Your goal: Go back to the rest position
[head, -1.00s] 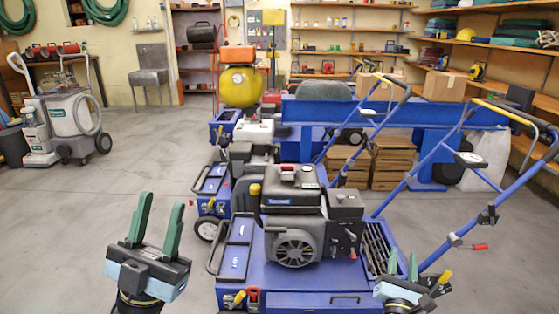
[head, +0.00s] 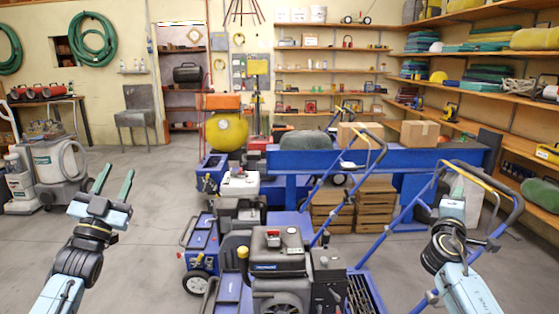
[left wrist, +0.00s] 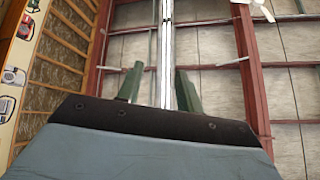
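My left gripper (head: 115,178) is raised at the left in the head view, its two green fingers apart with nothing between them. The fingers also show apart and empty in the left wrist view (left wrist: 159,90), which looks up at the ceiling. My right gripper (head: 456,190) is raised at the right, in front of the blue-framed handlebars. Its fingers are hard to make out there, so I cannot tell their opening. The nearest blue aerator, with a black engine (head: 277,262), stands between my arms at the bottom. No thing shows held in my left gripper.
More machines stand in a row behind the nearest one, one with a yellow tank (head: 227,131). A blue handlebar (head: 368,190) rises near my right arm. Cardboard boxes (head: 419,133) sit on a blue bench. The floor (head: 140,235) beside my left gripper is clear.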

